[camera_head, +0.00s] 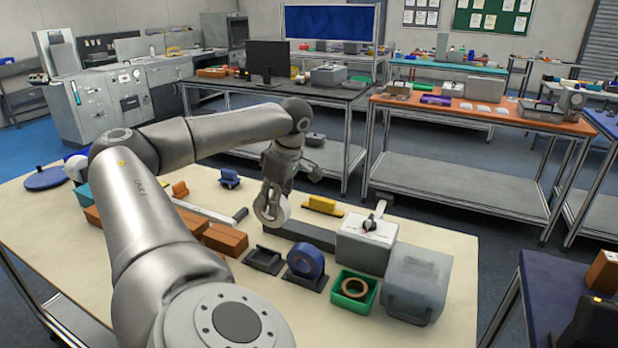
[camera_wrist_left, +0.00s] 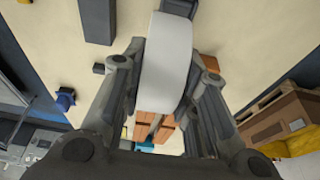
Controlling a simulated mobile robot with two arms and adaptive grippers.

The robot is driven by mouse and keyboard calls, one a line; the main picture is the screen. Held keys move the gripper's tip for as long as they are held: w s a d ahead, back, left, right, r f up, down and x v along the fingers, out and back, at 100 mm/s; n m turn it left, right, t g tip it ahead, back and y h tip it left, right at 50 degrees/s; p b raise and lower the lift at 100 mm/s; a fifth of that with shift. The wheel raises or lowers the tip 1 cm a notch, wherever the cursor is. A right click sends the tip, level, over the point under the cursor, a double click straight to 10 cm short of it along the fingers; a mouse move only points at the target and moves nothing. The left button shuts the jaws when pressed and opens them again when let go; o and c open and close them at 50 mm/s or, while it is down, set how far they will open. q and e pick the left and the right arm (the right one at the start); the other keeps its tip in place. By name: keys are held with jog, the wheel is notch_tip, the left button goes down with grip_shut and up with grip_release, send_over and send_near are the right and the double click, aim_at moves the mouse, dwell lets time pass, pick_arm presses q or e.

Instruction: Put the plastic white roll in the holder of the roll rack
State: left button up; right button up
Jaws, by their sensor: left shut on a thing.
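My left gripper (camera_head: 271,203) is shut on the plastic white roll (camera_head: 274,217) and holds it upright above the cream table. In the left wrist view the white roll (camera_wrist_left: 167,62) stands edge-on between the two fingers. The roll rack has a dark empty holder (camera_head: 263,261), in front of the roll in the head view. Beside it on the right, a second dark holder (camera_head: 308,281) carries a blue roll (camera_head: 305,261). The roll is apart from the empty holder. My right gripper is not in view.
Right of the rack are a green box (camera_head: 341,296) with a brown ring, a grey bin (camera_head: 417,284) and a grey device (camera_head: 365,244). Brown blocks (camera_head: 225,238) lie to the left. A dark bar (camera_head: 298,232) lies behind the rack.

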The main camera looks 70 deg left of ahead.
pick_arm(q)
jog(key=shift+s+d+x, duration=0.2)
jog(key=shift+d+x, duration=0.1)
jog(key=shift+x, duration=1.5)
jog(key=shift+s+d+x, duration=0.25)
jog(key=shift+d+x, duration=0.1)
jog(key=shift+x, duration=1.45)
jog(key=shift+s+d+x, duration=0.2)
jog(key=shift+d+x, duration=0.1)
jog(key=shift+x, duration=1.5)
jog(key=shift+f, duration=0.1)
jog(key=o, duration=1.1)
jog(key=shift+o, duration=0.2)
jog(key=v, duration=1.2)
